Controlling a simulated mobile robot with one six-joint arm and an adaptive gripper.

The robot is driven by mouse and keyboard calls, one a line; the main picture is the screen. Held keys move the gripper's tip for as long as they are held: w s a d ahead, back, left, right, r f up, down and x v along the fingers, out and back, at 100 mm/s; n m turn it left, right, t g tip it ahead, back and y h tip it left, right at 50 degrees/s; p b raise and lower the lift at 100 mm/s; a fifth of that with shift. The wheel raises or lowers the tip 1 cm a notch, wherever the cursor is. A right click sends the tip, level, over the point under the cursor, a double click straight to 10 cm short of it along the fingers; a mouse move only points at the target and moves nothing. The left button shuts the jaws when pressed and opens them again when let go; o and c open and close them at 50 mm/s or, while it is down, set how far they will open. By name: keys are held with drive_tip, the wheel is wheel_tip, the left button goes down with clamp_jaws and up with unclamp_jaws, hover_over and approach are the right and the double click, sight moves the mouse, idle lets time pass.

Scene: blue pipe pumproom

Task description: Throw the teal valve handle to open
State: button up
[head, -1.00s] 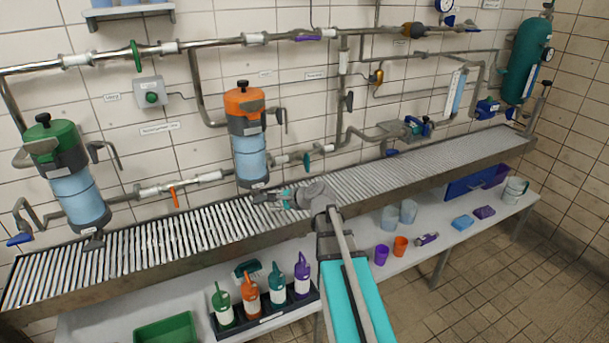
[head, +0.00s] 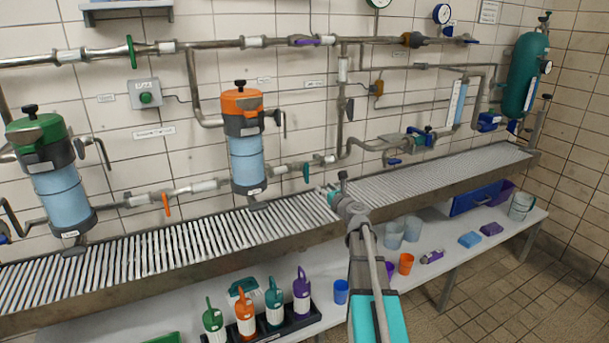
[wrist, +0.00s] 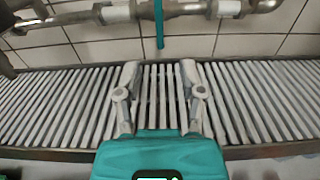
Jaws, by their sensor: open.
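The teal valve handle (head: 306,173) hangs down from the lower pipe on the wall, right of the orange-topped filter. In the wrist view the teal handle (wrist: 159,22) points straight down, across the pipe, at the top centre. My gripper (wrist: 159,70) is open and empty. Its fingers are spread over the slatted conveyor, below the handle in that picture and apart from it. In the head view my gripper (head: 334,188) is near the conveyor, right of and slightly below the handle. My arm hides part of the gripper there.
The roller conveyor (head: 200,243) runs along the wall below the pipes. The orange-topped filter (head: 246,145) stands left of the handle, and an orange handle (head: 166,204) hangs farther left. Bottles (head: 275,303) and cups (head: 406,263) stand on the lower shelf.

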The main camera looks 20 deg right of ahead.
sight(308, 172)
drive_tip(key=shift+w, duration=0.2)
drive_tip(key=w, duration=1.3)
drive_tip(key=shift+w+a, duration=0.25)
clamp_jaws()
drive_tip(key=shift+a, duration=0.25)
drive_tip(key=shift+d, duration=0.1)
